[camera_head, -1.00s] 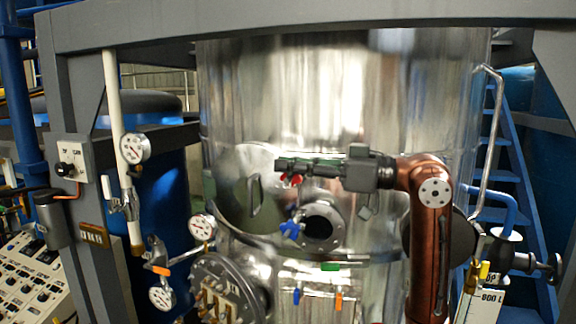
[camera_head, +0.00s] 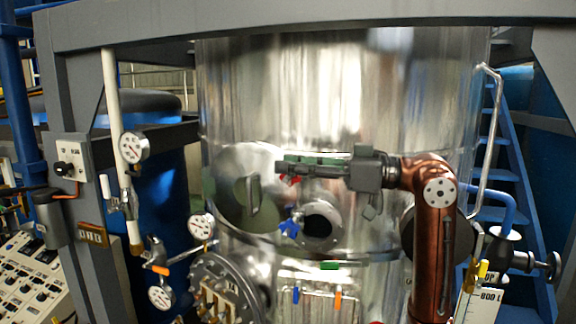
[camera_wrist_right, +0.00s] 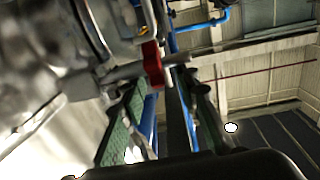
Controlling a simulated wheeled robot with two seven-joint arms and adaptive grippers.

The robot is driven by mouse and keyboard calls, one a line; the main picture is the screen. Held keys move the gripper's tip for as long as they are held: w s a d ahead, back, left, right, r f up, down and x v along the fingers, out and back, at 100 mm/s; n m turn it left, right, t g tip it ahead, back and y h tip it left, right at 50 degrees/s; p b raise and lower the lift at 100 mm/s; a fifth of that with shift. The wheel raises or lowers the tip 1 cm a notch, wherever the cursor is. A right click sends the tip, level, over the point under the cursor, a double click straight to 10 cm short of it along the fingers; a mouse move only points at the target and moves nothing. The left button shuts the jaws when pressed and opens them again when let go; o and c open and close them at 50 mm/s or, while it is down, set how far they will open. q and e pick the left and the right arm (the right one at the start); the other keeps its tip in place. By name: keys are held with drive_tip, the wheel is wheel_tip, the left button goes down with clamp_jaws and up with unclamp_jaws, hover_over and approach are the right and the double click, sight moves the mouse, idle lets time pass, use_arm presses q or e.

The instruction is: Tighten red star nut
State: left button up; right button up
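The red star nut (camera_head: 290,180) shows as a small red patch just below my right gripper's fingers, in front of the steel vessel; the fingers hide part of it. In the right wrist view the red nut (camera_wrist_right: 153,65) sits on a metal rod near the fingertips, toward the left finger. My right gripper (camera_head: 281,165) points left across the vessel. In the wrist view its two green-padded fingers (camera_wrist_right: 163,80) stand apart, with a gap between them. I cannot tell whether either finger touches the nut. My left gripper is not in view.
A blue star nut (camera_head: 289,228) and a round flanged port (camera_head: 320,228) lie below the gripper. The steel vessel (camera_head: 330,90) fills the middle. Gauges and a white pipe (camera_head: 110,90) stand left; a grey beam (camera_head: 300,22) crosses above.

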drive_tip(key=v, duration=1.1)
drive_tip(key=shift+d, duration=0.15)
